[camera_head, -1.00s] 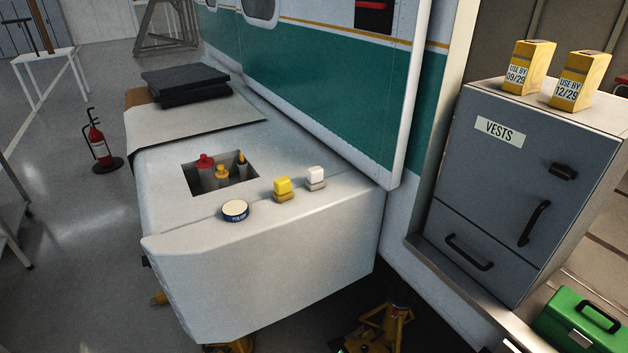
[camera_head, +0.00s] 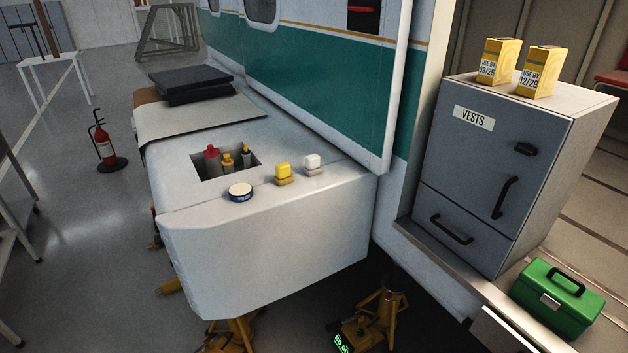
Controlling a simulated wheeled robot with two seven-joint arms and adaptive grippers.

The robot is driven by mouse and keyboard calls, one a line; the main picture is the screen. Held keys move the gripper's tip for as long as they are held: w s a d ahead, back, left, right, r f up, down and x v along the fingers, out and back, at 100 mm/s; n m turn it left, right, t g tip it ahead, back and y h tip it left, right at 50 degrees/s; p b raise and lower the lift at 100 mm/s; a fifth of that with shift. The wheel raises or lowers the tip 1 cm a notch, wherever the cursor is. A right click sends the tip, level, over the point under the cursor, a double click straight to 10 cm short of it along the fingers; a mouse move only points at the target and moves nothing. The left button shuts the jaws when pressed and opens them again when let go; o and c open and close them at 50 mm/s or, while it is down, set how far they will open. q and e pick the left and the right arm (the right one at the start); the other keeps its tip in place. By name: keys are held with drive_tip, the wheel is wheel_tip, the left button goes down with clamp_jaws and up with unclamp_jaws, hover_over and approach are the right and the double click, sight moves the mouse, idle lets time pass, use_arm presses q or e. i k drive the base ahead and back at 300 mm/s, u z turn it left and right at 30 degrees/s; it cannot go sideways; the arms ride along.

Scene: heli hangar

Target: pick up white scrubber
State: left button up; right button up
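The white scrubber (camera_head: 312,163) stands on the white sponson top, near its right end. Its upper part is white and its base is a darker, greyish tone. A similar yellow scrubber (camera_head: 283,172) stands just to its left. A round tin (camera_head: 240,192) with a pale lid and blue side sits further left near the front edge. Neither of my grippers shows in the head view.
A recess (camera_head: 207,175) in the sponson top holds a red-topped and yellow-topped bottles. A grey vests cabinet (camera_head: 480,175) with two yellow boxes (camera_head: 519,69) stands right. A green case (camera_head: 556,298) lies lower right. Yellow jacks (camera_head: 385,308) stand below.

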sight(312, 167)
drive_tip(key=z, duration=0.05)
drive_tip(key=k, duration=0.75)
drive_tip(key=u, duration=0.75)
drive_tip(key=i, duration=1.3)
drive_tip(key=z, duration=0.45)
